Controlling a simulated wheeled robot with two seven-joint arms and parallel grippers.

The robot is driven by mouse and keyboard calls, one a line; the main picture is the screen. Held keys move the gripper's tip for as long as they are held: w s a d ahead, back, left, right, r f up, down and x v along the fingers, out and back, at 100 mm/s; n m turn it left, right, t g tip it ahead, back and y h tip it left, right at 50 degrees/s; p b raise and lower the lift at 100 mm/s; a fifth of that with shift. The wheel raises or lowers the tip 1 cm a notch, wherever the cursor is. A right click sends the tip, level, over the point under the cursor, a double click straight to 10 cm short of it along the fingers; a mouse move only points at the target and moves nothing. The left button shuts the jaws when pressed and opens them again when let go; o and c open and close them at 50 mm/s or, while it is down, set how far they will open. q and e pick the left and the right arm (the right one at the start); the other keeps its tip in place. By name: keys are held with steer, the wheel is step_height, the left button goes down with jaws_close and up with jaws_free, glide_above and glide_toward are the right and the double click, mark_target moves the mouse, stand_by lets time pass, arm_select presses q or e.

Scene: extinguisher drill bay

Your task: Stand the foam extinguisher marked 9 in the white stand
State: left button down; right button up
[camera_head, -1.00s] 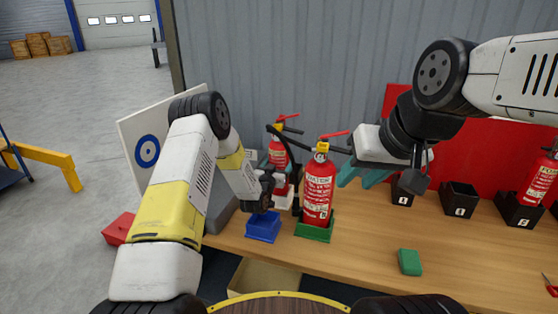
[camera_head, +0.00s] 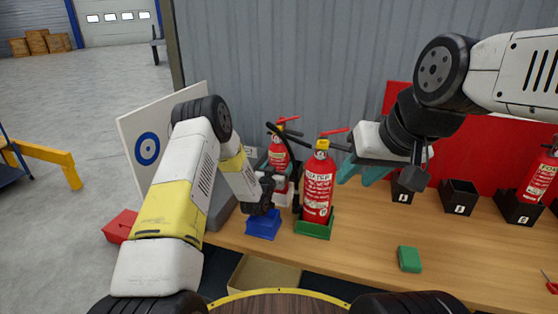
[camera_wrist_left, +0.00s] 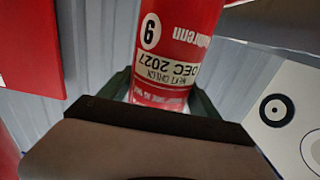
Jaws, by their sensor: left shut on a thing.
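The red foam extinguisher marked 9 (camera_head: 279,155) stands upright at the back left of the bench, and its label with the 9 shows in the left wrist view (camera_wrist_left: 165,50). The white stand (camera_head: 283,196) shows partly under this extinguisher. Whether the base is seated in it or just above is hidden. My right gripper (camera_head: 362,172) is open and empty, with teal fingers, to the right of the front extinguisher.
A red extinguisher labelled WATER (camera_head: 318,185) stands in a green stand (camera_head: 313,230), close in front. An empty blue stand (camera_head: 263,225) is beside it. A green block (camera_head: 409,259), black stands (camera_head: 459,197) and another extinguisher (camera_head: 541,177) are to the right. A target board (camera_head: 148,150) stands left.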

arm_select(q)
steer(key=shift+w+f, duration=0.1)
steer(key=shift+f, duration=0.35)
stand_by(1.1)
steer(key=shift+c, duration=0.9)
jaws_free()
steer(key=shift+o, duration=0.7)
steer(key=shift+f, duration=0.1)
steer(key=shift+s+f, duration=0.25)
steer(key=shift+f, duration=0.2)
step_height(320, 180, up, 4)
steer(key=shift+s+d+r, duration=0.1)
steer(key=shift+s+r, duration=0.05)
steer(key=shift+r, duration=0.05)
steer(key=s+r, duration=0.1)
steer(key=s, duration=1.4)
steer(key=shift+s+r, duration=0.15)
steer(key=shift+s, duration=0.05)
